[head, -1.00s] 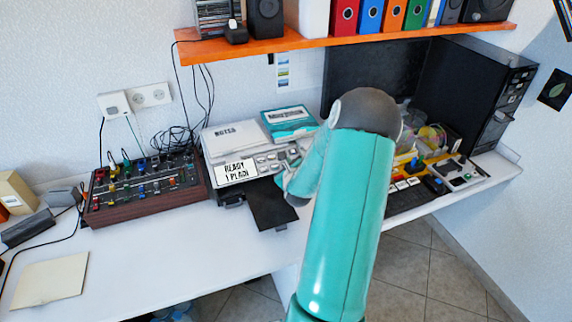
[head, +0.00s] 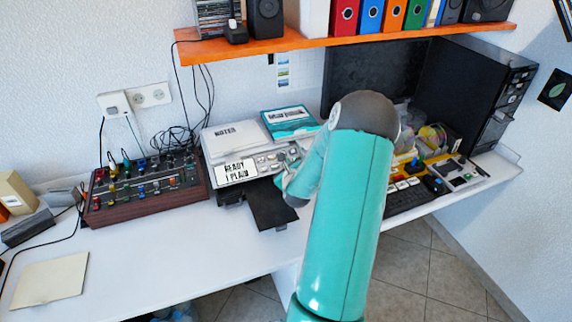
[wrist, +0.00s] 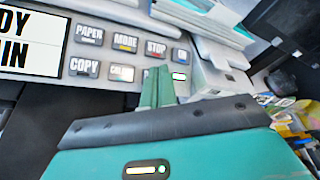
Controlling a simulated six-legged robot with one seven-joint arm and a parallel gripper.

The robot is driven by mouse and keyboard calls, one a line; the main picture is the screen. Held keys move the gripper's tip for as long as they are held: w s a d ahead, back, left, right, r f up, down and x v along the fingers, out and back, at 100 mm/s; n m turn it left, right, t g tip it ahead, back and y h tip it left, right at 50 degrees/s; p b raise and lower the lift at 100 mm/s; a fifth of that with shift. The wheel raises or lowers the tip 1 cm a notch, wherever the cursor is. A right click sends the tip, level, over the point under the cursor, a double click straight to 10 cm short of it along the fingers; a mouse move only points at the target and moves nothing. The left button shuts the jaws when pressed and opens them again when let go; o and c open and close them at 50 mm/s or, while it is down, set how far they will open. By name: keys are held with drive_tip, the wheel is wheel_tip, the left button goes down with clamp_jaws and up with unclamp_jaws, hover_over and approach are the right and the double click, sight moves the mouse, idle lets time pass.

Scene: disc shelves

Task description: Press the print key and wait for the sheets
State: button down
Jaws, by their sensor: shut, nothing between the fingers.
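The printer (head: 224,149) stands on the white desk, with a display reading "READY" and "1 PLAIN" (head: 236,172). In the wrist view its panel has keys marked PAPER, MORE, STOP (wrist: 157,49) and COPY (wrist: 84,67). The black output tray (head: 270,207) shows no sheets.
A mixer (head: 145,190) stands to the left. A monitor (head: 365,75) and keyboard (head: 405,200) are to the right. An orange shelf (head: 300,44) hangs above.

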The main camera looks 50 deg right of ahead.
drive_tip(key=shift+f, duration=0.15)
idle(0.4)
drive_tip(key=shift+s+a+r, duration=0.15)
drive_tip(key=shift+s+r, duration=0.15)
drive_tip(key=shift+r, duration=0.45)
